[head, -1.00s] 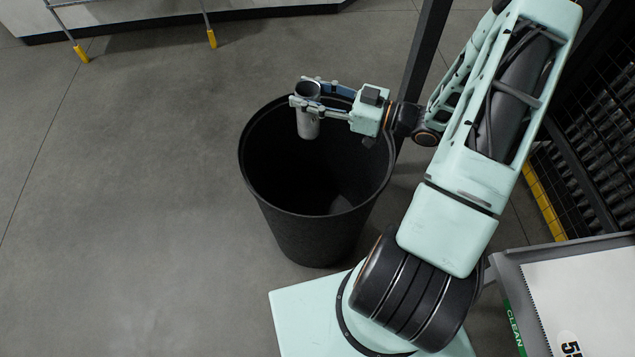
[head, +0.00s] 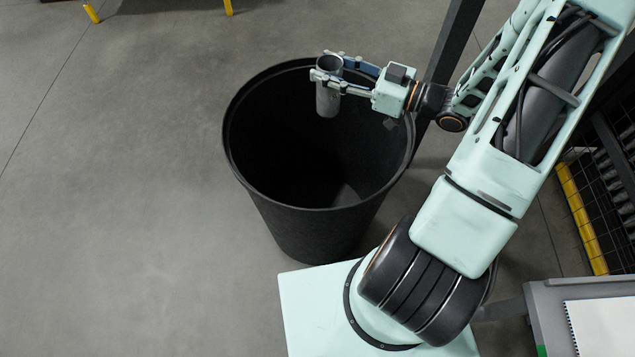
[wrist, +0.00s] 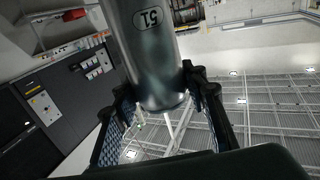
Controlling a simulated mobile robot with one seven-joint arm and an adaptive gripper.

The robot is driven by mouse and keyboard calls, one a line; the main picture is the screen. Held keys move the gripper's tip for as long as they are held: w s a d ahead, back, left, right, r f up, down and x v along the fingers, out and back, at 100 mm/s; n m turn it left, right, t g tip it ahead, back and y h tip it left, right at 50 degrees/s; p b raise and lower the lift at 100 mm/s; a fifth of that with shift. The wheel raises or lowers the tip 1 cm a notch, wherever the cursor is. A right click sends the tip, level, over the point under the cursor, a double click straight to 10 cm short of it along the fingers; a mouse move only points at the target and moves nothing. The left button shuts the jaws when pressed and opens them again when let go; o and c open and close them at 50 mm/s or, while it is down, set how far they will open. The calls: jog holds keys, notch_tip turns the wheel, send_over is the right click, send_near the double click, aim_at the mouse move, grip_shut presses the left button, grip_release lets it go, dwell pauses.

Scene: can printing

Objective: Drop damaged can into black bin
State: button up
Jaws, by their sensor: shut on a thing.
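The grey metal can (head: 328,98) hangs upright between the fingers of my gripper (head: 329,73). My gripper is shut on the can near its top and holds it over the opening of the black bin (head: 262,205), toward the far side of the rim. In the wrist view the can (wrist: 155,60) shows a number label and sits between both fingers (wrist: 157,88). I cannot make out any damage on it. The inside of the bin is dark, with a lighter patch low down.
A dark post (head: 455,45) stands just right of the bin. A grey-framed table (head: 545,315) with a white sheet is at the lower right. A mesh fence with a yellow base strip (head: 582,220) is at the right. The floor left of the bin is clear.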

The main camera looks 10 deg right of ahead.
notch_tip(320, 180, down, 10)
jog(key=b, duration=0.9)
jog(key=shift+r+b, duration=0.25)
jog(key=shift+b, duration=0.1)
jog(key=shift+w+f+b, duration=0.2)
jog(key=shift+w+b, duration=0.05)
jog(key=shift+b, duration=0.3)
jog(key=w+f+t+b, duration=0.1)
jog(key=b, duration=0.1)
jog(key=w+f+m+h+b, duration=0.1)
jog(key=f+b, duration=0.1)
jog(key=w+f+m+t+h+b, duration=0.1)
jog(key=b, duration=0.2)
jog(key=shift+f+t, duration=0.3)
jog(key=o, duration=0.8)
jog(key=shift+o, duration=0.2)
jog(key=shift+r, duration=0.1)
notch_tip(320, 180, up, 10)
